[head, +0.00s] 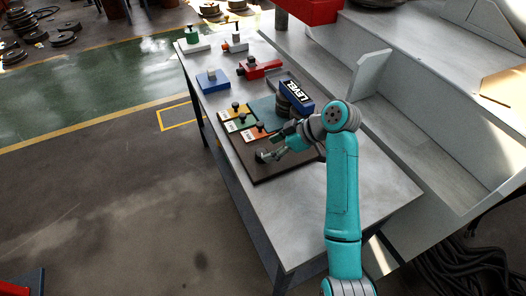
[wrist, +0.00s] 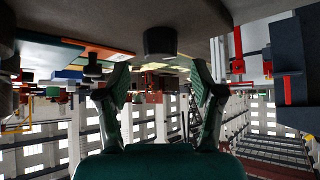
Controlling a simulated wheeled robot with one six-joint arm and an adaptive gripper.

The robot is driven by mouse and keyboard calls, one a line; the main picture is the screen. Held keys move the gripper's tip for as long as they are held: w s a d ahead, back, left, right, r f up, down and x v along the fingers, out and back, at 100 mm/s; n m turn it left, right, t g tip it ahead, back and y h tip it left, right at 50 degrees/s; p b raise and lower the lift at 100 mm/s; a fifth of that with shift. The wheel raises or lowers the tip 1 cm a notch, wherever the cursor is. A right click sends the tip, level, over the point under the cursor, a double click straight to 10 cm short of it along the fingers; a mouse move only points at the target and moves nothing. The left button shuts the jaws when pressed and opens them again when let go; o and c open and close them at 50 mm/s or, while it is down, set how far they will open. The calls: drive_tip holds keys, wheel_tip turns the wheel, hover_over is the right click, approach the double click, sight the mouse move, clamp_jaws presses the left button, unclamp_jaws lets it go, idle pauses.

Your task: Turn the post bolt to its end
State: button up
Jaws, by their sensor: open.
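My gripper (head: 268,154) is low over the dark brown board (head: 254,172) at the near part of the bench. In the wrist view my gripper (wrist: 160,78) has its two green-padded fingers spread wide, with nothing between the pads. A short dark round knob (wrist: 159,40) shows at the top middle of the wrist view, lined up with the gap between the fingers. I cannot tell whether it is the post bolt. In the head view my fingers hide much of that spot.
Colored label plates with black knobs (head: 239,123) lie just beyond my gripper. A dark blue LEVEL box (head: 297,97) stands close to my wrist. A blue block (head: 212,80), a red vise (head: 258,68) and a green-knobbed fixture (head: 193,39) are farther back. The bench's near end is clear.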

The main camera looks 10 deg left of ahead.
sight(262, 152)
drive_tip(key=shift+x, duration=2.4)
drive_tip(key=c, duration=1.1)
drive_tip(key=shift+c, duration=0.2)
